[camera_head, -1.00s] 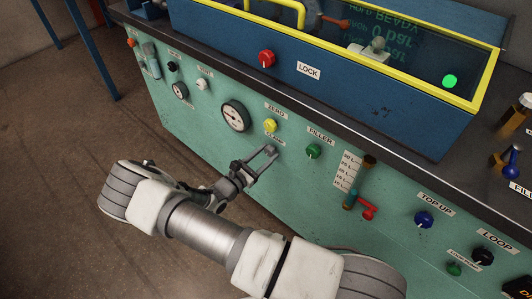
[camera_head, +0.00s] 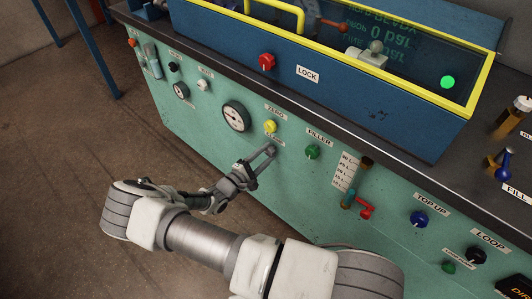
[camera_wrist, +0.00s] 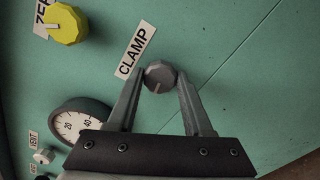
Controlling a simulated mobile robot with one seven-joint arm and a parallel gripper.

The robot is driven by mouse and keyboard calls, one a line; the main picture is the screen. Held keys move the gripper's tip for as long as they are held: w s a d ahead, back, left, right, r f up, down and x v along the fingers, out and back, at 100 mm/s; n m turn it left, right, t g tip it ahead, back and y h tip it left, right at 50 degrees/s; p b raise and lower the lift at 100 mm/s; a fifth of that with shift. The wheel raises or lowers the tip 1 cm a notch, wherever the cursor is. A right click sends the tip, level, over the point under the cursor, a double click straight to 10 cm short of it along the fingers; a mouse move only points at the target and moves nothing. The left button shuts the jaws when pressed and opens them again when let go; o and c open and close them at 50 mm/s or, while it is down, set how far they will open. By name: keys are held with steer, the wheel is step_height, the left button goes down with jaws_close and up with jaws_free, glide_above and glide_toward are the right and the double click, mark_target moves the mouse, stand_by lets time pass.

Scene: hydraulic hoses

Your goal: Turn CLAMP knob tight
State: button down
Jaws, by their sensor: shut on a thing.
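The CLAMP knob is a grey round knob (camera_wrist: 160,76) with a pale pointer mark, beside the CLAMP label (camera_wrist: 137,50) on the green panel in the wrist view. My gripper (camera_wrist: 162,80) has its two fingers on either side of the knob, shut on it. In the head view my gripper (camera_head: 257,163) is at the panel just below the yellow knob. There the fingers hide most of the CLAMP knob and its label is partly visible.
The yellow ZERO knob (camera_head: 270,126) and a round gauge (camera_head: 236,116) sit close by on the panel (camera_head: 300,190). The green FILLER knob (camera_head: 312,152) is to the right. A red LOCK knob (camera_head: 267,62) is on the blue housing above.

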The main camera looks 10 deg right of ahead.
steer(key=shift+m, duration=1.1)
steer(key=shift+c, duration=1.5)
jaws_free()
steer(key=p+v, duration=0.2)
steer(key=v, duration=1.5)
steer(key=shift+a, duration=0.15)
steer(key=shift+s+r, duration=0.1)
